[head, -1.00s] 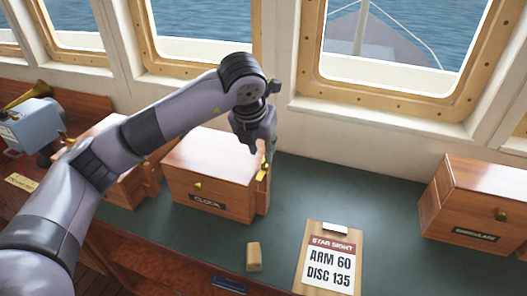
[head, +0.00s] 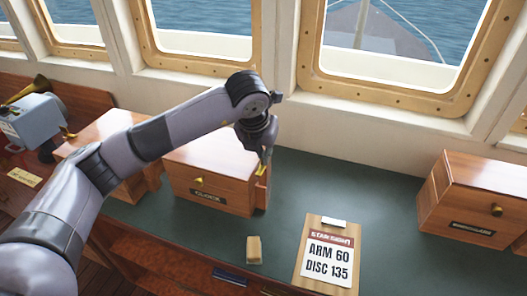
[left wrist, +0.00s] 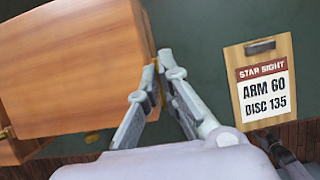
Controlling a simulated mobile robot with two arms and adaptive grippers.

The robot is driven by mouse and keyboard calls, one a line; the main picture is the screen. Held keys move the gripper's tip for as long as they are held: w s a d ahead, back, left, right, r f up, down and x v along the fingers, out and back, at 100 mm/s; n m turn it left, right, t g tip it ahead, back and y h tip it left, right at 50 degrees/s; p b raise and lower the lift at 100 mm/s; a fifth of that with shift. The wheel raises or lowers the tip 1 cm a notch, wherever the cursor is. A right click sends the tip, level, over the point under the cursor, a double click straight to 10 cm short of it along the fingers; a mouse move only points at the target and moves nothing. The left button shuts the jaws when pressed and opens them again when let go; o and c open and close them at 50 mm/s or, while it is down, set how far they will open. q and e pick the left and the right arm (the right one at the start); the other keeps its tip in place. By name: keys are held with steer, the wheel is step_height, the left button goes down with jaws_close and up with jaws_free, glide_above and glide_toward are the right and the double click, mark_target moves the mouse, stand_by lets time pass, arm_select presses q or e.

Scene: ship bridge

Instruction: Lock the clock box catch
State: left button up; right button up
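The wooden clock box (head: 205,201) stands on the green top, left of centre in the head view. Its small brass catch (head: 262,171) is on the right side, and a bit of brass (left wrist: 156,64) shows by the box edge in the left wrist view. My left gripper (head: 265,158) points down at that side, its tips at the catch. In the left wrist view its fingertips (left wrist: 159,72) are close together beside the box (left wrist: 80,65). Whether they touch or hold the catch is unclear.
A clipboard (head: 313,225) reading ARM 60, DISC 135 and a small wooden block (head: 254,249) lie in front. Another wooden box (head: 480,190) stands at right, and one (head: 105,130) at left. The green top between the clock box and the right box is clear.

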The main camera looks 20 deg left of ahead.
arm_select(q)
jaws_close()
steer(key=shift+f+m+b, duration=0.15)
steer(key=shift+m+b, duration=0.25)
steer(key=shift+b, duration=0.35)
steer(key=m+h+b, duration=0.1)
steer(key=m+b, duration=0.1)
steer(key=b, duration=0.1)
steer(key=shift+a+f+m+b, duration=0.1)
steer(key=shift+a+m+b, duration=0.05)
steer(key=shift+m+b, duration=0.2)
steer(key=m+h+b, duration=0.1)
steer(key=m+b, duration=0.1)
steer(key=m, duration=0.2)
steer(key=shift+g+h, duration=0.3)
steer(key=shift+g, duration=0.1)
steer(key=shift+w+a+r+m+g+h+b, duration=0.1)
steer(key=shift+r+m+g+h+b, duration=0.2)
steer(key=shift+m, duration=0.55)
steer(key=m, duration=0.2)
steer(key=shift+m+g, duration=0.3)
steer(key=shift+g, duration=0.1)
steer(key=m+g+h, duration=0.1)
steer(key=m, duration=0.1)
steer(key=shift+w+m, duration=0.1)
steer(key=shift+m, duration=0.2)
steer(key=shift+w+m+g, duration=0.1)
steer(key=shift+m+g, duration=0.5)
steer(key=shift+m, duration=1.2)
